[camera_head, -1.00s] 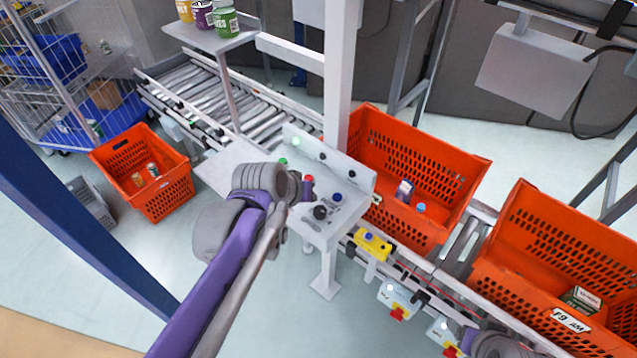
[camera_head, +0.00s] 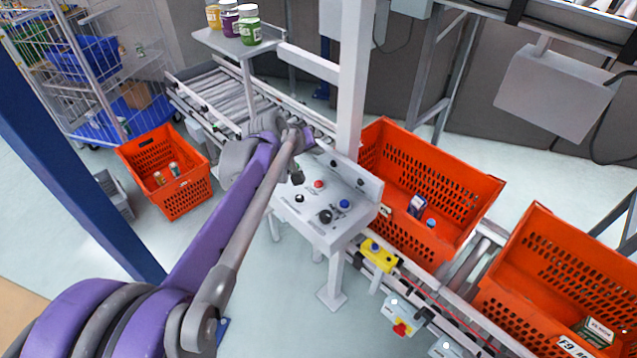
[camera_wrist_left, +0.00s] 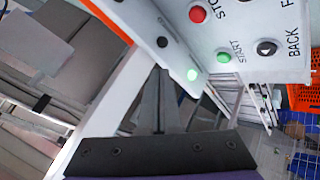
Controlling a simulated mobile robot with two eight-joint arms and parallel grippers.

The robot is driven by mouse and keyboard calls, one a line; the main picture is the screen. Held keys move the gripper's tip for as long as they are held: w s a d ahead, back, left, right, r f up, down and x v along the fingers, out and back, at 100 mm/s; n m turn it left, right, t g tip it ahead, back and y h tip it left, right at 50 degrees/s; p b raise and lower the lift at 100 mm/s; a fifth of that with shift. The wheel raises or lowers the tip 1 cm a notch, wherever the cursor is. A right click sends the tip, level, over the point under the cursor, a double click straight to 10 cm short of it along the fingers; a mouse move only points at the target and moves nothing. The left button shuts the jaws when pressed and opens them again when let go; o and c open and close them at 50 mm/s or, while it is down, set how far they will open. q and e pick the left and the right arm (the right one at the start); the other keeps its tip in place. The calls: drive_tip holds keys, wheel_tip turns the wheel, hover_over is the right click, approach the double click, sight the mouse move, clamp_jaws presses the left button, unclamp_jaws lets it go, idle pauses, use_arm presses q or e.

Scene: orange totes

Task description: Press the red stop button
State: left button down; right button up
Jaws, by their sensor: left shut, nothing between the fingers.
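The red stop button (camera_head: 319,184) sits on the sloped top of a grey control panel (camera_head: 316,224), in clear view. In the left wrist view the red button (camera_wrist_left: 197,14) is near the top edge, beside the word STOP. A lit green START button (camera_wrist_left: 223,57) and a black BACK button (camera_wrist_left: 266,48) are near it. My left gripper (camera_head: 297,178) is shut and empty, just left of the red button in the head view. In the left wrist view the shut fingers (camera_wrist_left: 158,72) point upward, apart from the button. My right gripper is out of view.
Blue (camera_head: 344,203) and black (camera_head: 325,216) controls share the panel. A white post (camera_head: 354,80) rises behind it. Orange totes stand right (camera_head: 455,190) and left (camera_head: 165,150). Jars (camera_head: 249,30) stand on a shelf at the back.

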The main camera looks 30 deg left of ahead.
use_arm(q)
drive_tip(key=b, duration=0.4)
hover_over(317, 186)
drive_tip(key=f, duration=0.8)
drive_tip(key=shift+s, duration=0.2)
drive_tip(key=shift+f+b, duration=0.3)
drive_tip(key=shift+f, duration=0.1)
drive_tip(key=shift+w, duration=0.1)
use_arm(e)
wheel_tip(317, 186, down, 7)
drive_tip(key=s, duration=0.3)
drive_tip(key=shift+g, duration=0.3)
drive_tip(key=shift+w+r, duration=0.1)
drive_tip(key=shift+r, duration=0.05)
use_arm(q)
drive_tip(key=shift+f, duration=0.4)
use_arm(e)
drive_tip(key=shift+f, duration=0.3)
